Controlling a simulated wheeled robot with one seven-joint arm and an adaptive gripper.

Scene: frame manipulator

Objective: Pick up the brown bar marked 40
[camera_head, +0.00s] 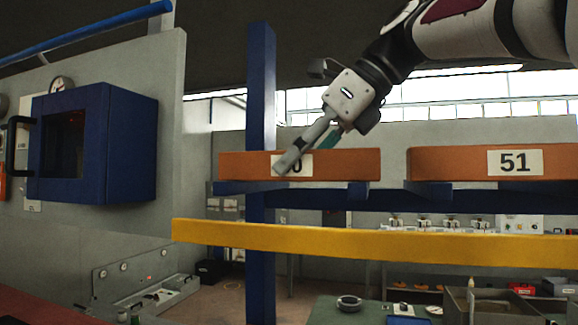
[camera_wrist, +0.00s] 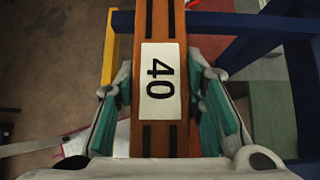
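The brown bar (camera_head: 345,164) lies level on blue supports in the head view, with a white label partly hidden by a finger so that only a 0 shows. In the wrist view the brown bar (camera_wrist: 162,25) runs lengthwise between the fingers, and its label (camera_wrist: 160,82) reads 40. My gripper (camera_head: 303,156) reaches down at a slant over the bar's label, one finger in front of it. In the wrist view my gripper (camera_wrist: 164,88) has its teal-padded fingers on both sides of the bar, with narrow gaps showing. It is open.
Another brown bar marked 51 (camera_head: 450,164) lies to the right on the same blue frame. A blue upright post (camera_head: 261,90) stands just behind the bar's left part. A yellow beam (camera_head: 380,241) crosses below. A blue cabinet (camera_head: 120,145) hangs on the left wall.

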